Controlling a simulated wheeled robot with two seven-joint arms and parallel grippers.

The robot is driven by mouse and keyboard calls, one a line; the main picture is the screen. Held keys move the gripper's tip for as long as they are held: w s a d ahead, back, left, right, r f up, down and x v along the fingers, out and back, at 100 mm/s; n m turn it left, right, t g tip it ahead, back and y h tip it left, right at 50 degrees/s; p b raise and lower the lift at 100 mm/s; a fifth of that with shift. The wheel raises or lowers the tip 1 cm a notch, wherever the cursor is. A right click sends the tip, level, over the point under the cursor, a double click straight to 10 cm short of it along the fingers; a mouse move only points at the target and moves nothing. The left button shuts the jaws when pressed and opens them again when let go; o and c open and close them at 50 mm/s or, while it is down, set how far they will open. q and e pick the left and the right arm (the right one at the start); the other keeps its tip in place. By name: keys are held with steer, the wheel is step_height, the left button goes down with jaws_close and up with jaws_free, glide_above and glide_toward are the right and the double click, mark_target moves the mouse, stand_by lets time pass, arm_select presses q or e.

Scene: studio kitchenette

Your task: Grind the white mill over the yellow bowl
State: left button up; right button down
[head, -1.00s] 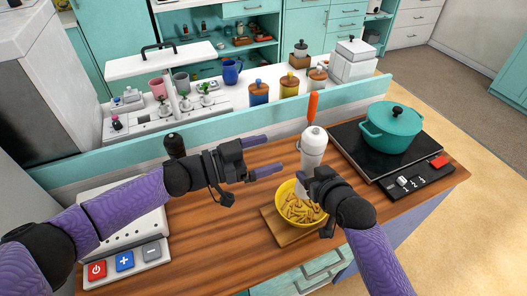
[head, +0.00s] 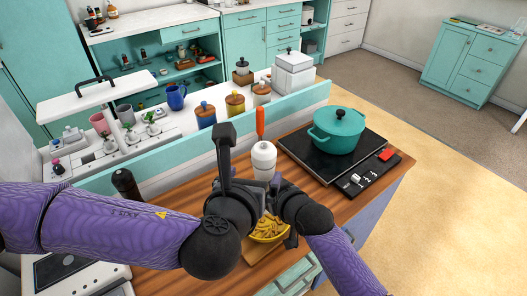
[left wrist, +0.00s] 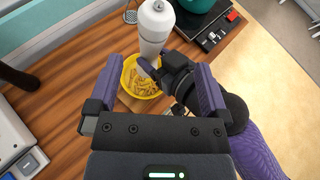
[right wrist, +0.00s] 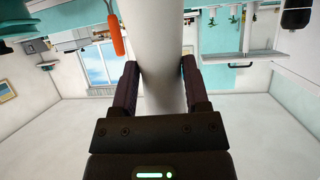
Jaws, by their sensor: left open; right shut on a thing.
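My right gripper (right wrist: 160,85) is shut on the mill's white body. The bowl holds yellow pasta-like pieces and is partly hidden by my arms in the head view; its rim (left wrist: 126,75) shows in the left wrist view. My left gripper (left wrist: 157,72) is open and empty, its fingers pointing toward the mill (left wrist: 155,22) and apart from it. In the head view it partly covers the mill's lower body.
A teal pot (head: 338,130) sits on the black cooktop (head: 300,154) right of the mill. Several lidded jars (head: 235,104) stand on the raised white shelf behind. A dark-handled object (head: 126,184) stands at the left of the wooden counter (head: 170,195).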

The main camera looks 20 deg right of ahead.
mark_target(253, 152)
arm_select(q)
steer(key=x, duration=1.1)
steer(key=shift+w+f, duration=0.1)
steer(key=shift+w, duration=0.35)
steer(key=c, duration=1.1)
steer(key=shift+m, duration=0.3)
steer(key=shift+a, duration=0.1)
steer(key=m+g+h, duration=0.3)
steer(key=m+h, duration=0.1)
steer(key=m, duration=0.1)
steer(key=shift+w+g, duration=0.1)
steer(key=shift+g, duration=0.2)
steer(key=m+g+h, duration=0.1)
steer(key=m+g, duration=0.1)
steer(key=m+g+h, duration=0.1)
steer(key=m+g, duration=0.2)
steer(key=shift+h, duration=0.4)
steer(key=shift+g, duration=0.4)
steer(key=shift+m+g, duration=0.3)
steer(key=shift+m, duration=0.2)
